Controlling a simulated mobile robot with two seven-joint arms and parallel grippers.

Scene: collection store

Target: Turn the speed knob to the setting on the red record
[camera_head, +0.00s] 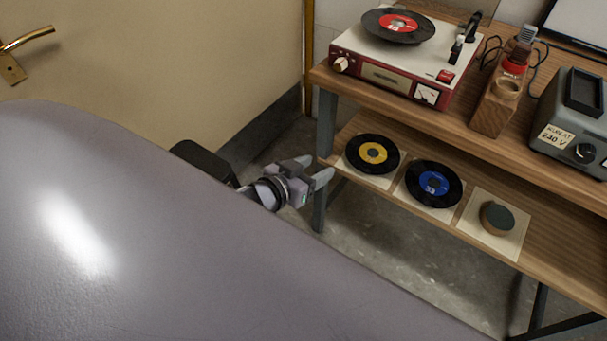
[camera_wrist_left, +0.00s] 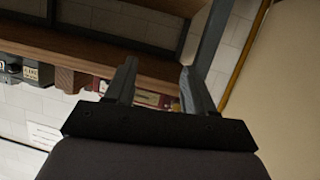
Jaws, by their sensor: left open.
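The red and cream record player (camera_head: 385,75) stands on the bench top at the back, and a bit of its red front also shows in the left wrist view (camera_wrist_left: 146,97). Its pale speed knob (camera_head: 340,65) is at the left end of the front face. The red-label record (camera_head: 398,25) lies on the player; its label bears a small white number too small to read surely. My left gripper (camera_head: 315,170) is open and empty, low by the bench's left leg, below and left of the knob. My right gripper is not in view.
The lower shelf (camera_head: 440,206) holds a yellow-label record (camera_head: 372,153), a blue-label record (camera_head: 434,184) and a round dark-topped puck (camera_head: 497,217). A wooden block (camera_head: 497,105) and a grey 240 V box (camera_head: 575,125) stand right of the player. A door (camera_head: 150,60) is at left.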

